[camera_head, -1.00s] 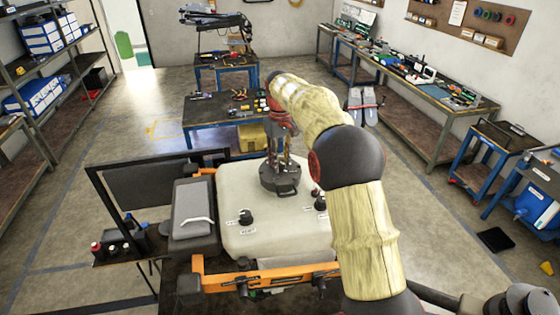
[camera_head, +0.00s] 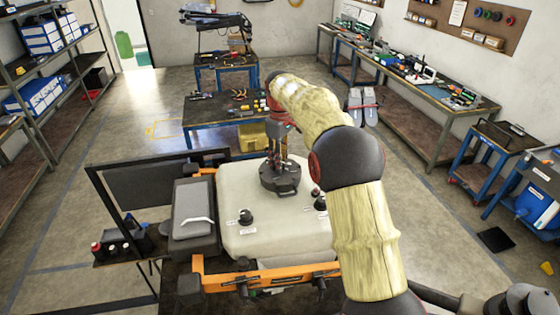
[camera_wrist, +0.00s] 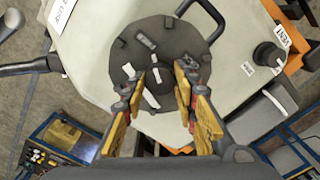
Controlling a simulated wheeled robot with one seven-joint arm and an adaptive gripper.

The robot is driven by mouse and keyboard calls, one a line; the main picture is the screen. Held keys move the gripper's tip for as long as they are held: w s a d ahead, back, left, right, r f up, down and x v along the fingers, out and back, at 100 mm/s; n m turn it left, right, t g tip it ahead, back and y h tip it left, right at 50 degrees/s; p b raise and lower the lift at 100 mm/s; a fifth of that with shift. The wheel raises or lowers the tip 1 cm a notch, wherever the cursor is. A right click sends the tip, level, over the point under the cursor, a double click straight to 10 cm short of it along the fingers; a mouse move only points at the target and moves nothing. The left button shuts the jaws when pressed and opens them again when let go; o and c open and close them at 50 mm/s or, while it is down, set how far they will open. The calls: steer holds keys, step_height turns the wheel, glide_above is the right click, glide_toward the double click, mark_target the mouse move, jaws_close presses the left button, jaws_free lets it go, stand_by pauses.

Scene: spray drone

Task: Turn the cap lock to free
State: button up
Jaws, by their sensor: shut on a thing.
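The dark round cap (camera_head: 282,187) sits on top of the pale tank (camera_head: 242,199).
A black vent knob (camera_wrist: 268,54) with white labels stands on the tank near the cap. An orange frame (camera_head: 262,282) surrounds the tank. A blue workbench (camera_head: 222,110) with tools stands behind.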

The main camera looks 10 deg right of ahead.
steer(key=o, duration=1.1)
steer(key=shift+o, duration=0.2)
steer(key=shift+r, duration=0.1)
step_height(320, 180, up, 12)
steer(key=shift+w, duration=0.1)
